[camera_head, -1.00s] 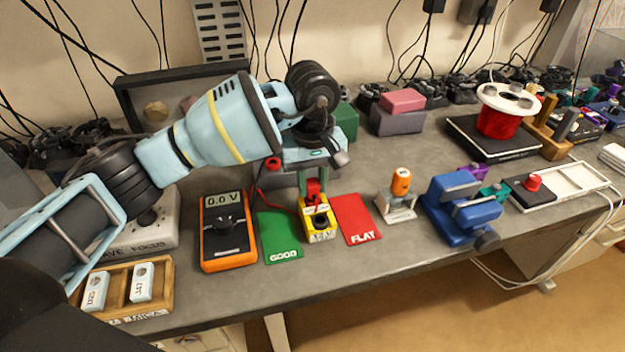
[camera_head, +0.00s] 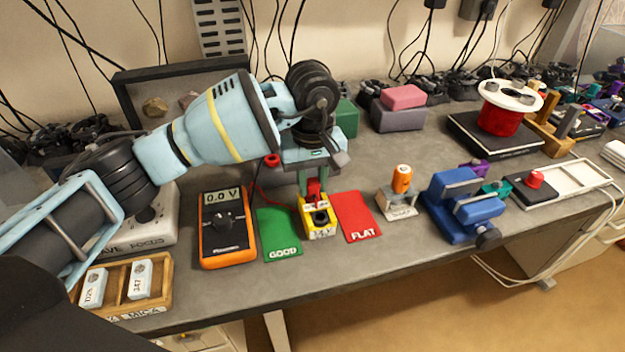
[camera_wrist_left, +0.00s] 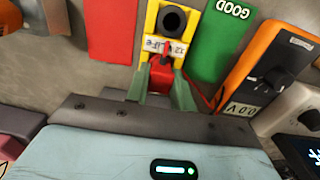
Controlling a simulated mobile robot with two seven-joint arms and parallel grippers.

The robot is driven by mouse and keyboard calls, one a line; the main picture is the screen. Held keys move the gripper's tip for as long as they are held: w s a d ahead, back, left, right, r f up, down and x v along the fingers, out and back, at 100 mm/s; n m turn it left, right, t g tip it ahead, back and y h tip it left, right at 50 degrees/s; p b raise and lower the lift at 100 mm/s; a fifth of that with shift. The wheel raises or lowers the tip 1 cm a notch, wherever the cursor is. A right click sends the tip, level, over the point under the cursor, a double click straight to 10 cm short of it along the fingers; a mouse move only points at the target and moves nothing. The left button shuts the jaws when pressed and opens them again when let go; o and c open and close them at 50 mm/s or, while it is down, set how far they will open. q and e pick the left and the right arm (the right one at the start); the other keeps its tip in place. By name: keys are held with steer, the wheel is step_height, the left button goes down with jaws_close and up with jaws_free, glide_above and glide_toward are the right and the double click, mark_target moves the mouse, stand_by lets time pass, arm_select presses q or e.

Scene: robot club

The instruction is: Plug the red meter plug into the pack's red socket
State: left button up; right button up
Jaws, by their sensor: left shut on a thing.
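The yellow pack (camera_head: 319,222) stands between the green GOOD card (camera_head: 279,235) and the red FLAT card (camera_head: 356,217). My left gripper (camera_head: 313,190) points down at the pack's rear part and is shut on the red meter plug (camera_head: 313,186). In the left wrist view the red plug (camera_wrist_left: 162,77) sits between the green fingers, against the pack (camera_wrist_left: 171,22) near its label; the red socket is hidden, and I cannot tell how deep the plug is. A black round opening shows at the pack's other end. The orange meter (camera_head: 228,245) reads 0.0 V. My right gripper is not in view.
A wooden tray (camera_head: 124,306) with white packs stands at the front left. An orange-topped piece (camera_head: 401,180) on a light stand and a blue clamp (camera_head: 463,208) are to the right. A red lead runs behind the GOOD card. Bare bench lies in front of the cards.

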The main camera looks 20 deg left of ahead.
arm_select(q)
steer(key=shift+f, duration=0.15)
stand_by(0.5)
steer(key=shift+f, duration=0.15)
stand_by(0.4)
steer(key=o, duration=1)
steer(key=shift+r+b, duration=0.4)
steer(key=shift+r, duration=3.55)
steer(key=shift+s+f, duration=0.1)
